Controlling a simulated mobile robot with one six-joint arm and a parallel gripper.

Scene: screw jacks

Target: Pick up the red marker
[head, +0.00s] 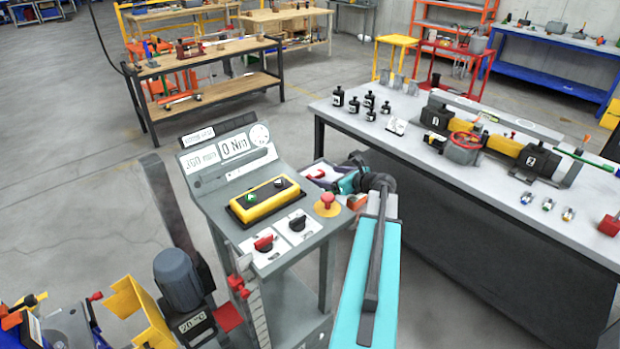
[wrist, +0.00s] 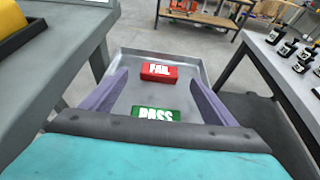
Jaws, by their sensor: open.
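The red marker, a small block labelled FAIL (wrist: 158,72), lies flat in a shallow grey metal tray (wrist: 190,62). A green block labelled PASS (wrist: 156,114) lies nearer to me in the same tray. My gripper (wrist: 158,82) is open, with its purple fingers spread left and right of the blocks. Nothing is held. In the head view the red marker (head: 317,174) shows small beside my gripper (head: 328,184), which is partly hidden by my arm.
A grey control console (head: 225,215) stands left of the tray. Clear floor lies behind the tray.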

